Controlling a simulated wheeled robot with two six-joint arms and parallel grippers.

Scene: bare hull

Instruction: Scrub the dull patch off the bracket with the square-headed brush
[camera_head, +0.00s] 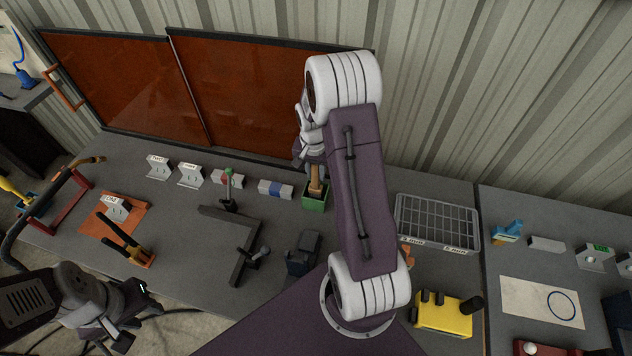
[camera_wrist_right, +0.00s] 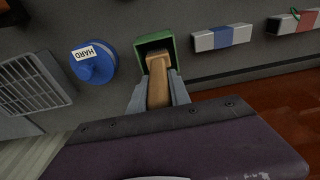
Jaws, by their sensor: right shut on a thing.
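My right gripper (camera_wrist_right: 158,92) is shut on a tan wooden handle (camera_wrist_right: 159,78). The handle stands in an open green box (camera_wrist_right: 142,42), which hides its head, so I cannot tell its shape. The head view also shows the handle (camera_head: 317,182) and the green box (camera_head: 314,206) below my right gripper (camera_head: 312,164). A pale metal bracket (camera_head: 117,209) with a label sits on an orange mat (camera_head: 97,228) at the left; any dull patch is too small to make out. My left gripper (camera_head: 142,318) is at the lower left, away from the bracket, its fingers unclear.
A blue round thing labelled HARD (camera_wrist_right: 94,64) stands beside the green box. Two more labelled brackets (camera_head: 159,168) (camera_head: 190,175) stand at the back.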

